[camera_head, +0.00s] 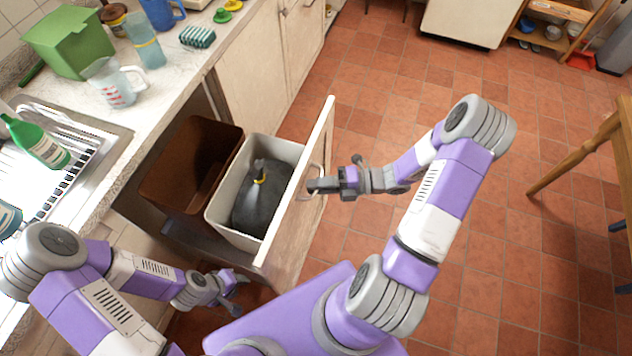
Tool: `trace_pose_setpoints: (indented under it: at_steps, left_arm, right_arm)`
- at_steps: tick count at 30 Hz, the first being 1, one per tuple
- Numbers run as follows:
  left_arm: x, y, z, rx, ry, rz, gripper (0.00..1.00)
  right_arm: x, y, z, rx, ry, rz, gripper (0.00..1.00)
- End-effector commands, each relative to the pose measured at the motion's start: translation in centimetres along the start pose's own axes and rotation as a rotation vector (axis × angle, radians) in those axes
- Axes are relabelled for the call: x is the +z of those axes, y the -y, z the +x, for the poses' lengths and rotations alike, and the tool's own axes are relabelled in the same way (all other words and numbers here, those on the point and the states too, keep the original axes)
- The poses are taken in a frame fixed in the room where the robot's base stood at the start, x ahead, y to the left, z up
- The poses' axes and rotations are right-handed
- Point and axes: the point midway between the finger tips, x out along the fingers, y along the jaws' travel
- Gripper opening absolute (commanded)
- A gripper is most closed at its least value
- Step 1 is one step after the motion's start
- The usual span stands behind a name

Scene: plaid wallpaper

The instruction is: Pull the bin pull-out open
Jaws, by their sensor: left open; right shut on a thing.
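The bin pull-out is drawn out from under the counter. Its wooden front panel (296,228) stands upright at the right end. Behind the panel sits a white bin (222,217) with a black bag (262,200) in it, and behind that a brown bin (172,178). My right gripper (316,185) is shut on the metal handle (303,193) on the panel's outer face. My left gripper (236,289) is open and empty, low in front of the cabinets, left of the panel's near edge.
The counter with a sink (100,135) holds a green bottle (42,142), a green container (70,40) and a measuring jug (112,82). The tiled floor (480,250) right of the panel is clear up to a wooden table (600,140).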

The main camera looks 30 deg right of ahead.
Motion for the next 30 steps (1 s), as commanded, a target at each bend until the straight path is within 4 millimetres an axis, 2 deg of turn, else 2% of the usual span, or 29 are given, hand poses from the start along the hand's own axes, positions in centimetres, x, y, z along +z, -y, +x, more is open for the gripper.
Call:
trace_pose_setpoints:
  at_steps: [10,11,14,15,24,30]
  left_arm:
    - [0.0,0.0,0.0,0.0,0.0,0.0,0.43]
    - [0.0,0.0,0.0,0.0,0.0,0.0,0.43]
    - [0.0,0.0,0.0,0.0,0.0,0.0,0.43]
    - [0.0,0.0,0.0,0.0,0.0,0.0,0.43]
    - [0.0,0.0,-0.1,0.0,0.0,0.0,0.43]
    - [0.0,-0.2,-0.6,0.0,0.0,0.0,0.43]
  right_arm:
    - [-0.1,0.0,-0.1,0.0,0.0,0.001,0.0]
    - [0.0,0.0,-0.1,0.0,0.0,0.001,0.21]
    - [0.0,0.0,-0.1,0.0,0.0,0.001,0.36]
    - [0.0,0.0,-0.1,0.0,0.0,0.001,0.37]
    - [0.0,0.0,-0.4,-0.001,0.002,0.0,0.37]
    - [0.0,-0.1,-3.2,-0.002,0.005,0.0,0.37]
